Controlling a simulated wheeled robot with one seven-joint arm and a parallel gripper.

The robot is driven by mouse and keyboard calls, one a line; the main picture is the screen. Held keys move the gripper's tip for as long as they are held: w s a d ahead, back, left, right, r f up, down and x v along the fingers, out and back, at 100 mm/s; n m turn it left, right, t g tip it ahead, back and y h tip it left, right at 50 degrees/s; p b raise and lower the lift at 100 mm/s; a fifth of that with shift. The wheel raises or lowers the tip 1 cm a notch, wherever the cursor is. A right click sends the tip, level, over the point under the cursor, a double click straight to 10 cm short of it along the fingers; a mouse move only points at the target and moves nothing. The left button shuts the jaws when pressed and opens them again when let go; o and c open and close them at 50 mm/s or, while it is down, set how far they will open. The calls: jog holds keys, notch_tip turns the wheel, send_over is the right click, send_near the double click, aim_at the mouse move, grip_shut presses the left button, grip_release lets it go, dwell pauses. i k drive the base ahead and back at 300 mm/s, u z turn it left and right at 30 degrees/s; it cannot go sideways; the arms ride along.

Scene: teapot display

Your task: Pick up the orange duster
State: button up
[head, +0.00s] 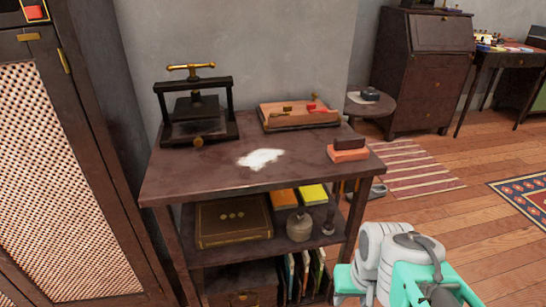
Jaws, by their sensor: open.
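The orange duster (348,154) lies on the right end of the dark wooden table top (210,180), near its right edge. It is an orange block with a dark brown grip on top. My gripper (432,290) is at the bottom right of the head view, cut off by the lower edge. It is to the right of the table, apart from the duster and nearer to the camera. It is open, and I see nothing held in it; its fingertips are not clearly visible.
A black press (198,115) stands at the back left of the table. A wooden box (298,114) with small red and brass items lies at the back. A white powdery patch (261,158) is mid-table. Shelves below hold books and a bottle (299,225). A round side table (371,105) stands behind.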

aim_at(347, 148)
jog(key=z, duration=1.8)
jog(key=i, duration=1.05)
jog(key=u, duration=3.75)
